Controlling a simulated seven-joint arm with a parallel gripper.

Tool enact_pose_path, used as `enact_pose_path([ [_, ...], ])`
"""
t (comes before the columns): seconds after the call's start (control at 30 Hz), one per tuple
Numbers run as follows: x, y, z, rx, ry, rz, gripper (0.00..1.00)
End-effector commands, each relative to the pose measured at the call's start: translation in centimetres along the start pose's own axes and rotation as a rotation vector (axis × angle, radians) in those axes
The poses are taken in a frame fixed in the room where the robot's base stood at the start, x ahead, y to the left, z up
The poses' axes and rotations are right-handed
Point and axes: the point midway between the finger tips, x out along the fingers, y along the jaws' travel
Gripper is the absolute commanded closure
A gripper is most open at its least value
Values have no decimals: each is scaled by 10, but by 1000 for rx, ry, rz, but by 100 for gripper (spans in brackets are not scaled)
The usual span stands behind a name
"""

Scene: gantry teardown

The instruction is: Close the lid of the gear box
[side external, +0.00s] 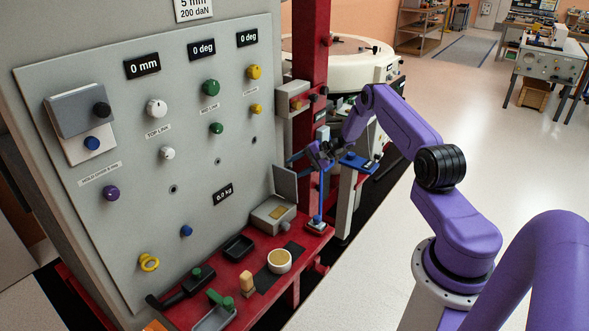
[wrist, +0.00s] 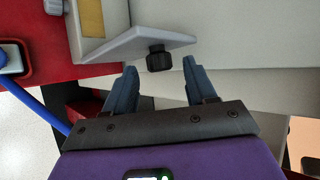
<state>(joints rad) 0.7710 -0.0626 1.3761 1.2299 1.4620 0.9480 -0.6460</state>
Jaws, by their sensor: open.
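The gear box (side external: 271,214) is a small grey box on the red bench, with its grey lid (side external: 285,183) standing open and steeply raised. In the wrist view the box (wrist: 112,17) is at the top left, with a tan patch (wrist: 91,17). The lid (wrist: 135,42) shows nearly edge-on there, with a black knob (wrist: 159,58) on it. Contact cannot be told.
A blue stand (side external: 321,195) rises just right of the box, close to my arm. A red column (side external: 310,60) stands behind. A black tray (side external: 238,248), a white cup (side external: 279,261) and tools lie in front on the red bench. The grey panel (side external: 170,130) is at left.

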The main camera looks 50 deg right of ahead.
Motion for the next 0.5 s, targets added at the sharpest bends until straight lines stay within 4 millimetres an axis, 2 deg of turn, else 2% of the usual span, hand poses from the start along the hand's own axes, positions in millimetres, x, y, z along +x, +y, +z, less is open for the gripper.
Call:
enact_pose_path([
  [0.2, 14, 0, 0, 0, 0, 1, 44],
  [0.47, 15, 0, 0, 0, 0, 1, 44],
  [0.5, 15, 0, 0, 0, 0, 1, 51],
])
